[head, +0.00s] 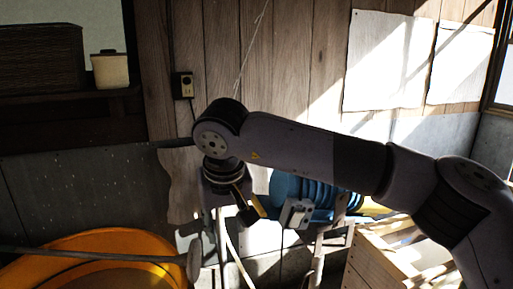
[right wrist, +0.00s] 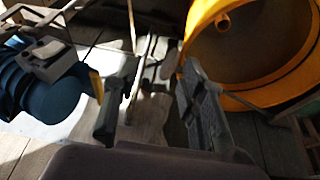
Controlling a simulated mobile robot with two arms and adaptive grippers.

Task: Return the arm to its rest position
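My right arm comes in from the right in the head view, bent at the elbow, with its wrist hanging down near the middle. My right gripper (head: 208,214) points down in front of the wooden wall. In the right wrist view its two dark fingers (right wrist: 158,108) stand wide apart. A thin pale cord or rod (right wrist: 134,88) shows in line with the gap. I see no object gripped, and I cannot tell how far below the fingers the cord lies. My left gripper is not in view.
A large orange tub (head: 60,266) stands at lower left, with a thin dark rod (head: 90,254) across it. A wooden crate (head: 372,266) stands at lower right. A shelf (head: 70,94) holds a basket and a cream pot (head: 110,70).

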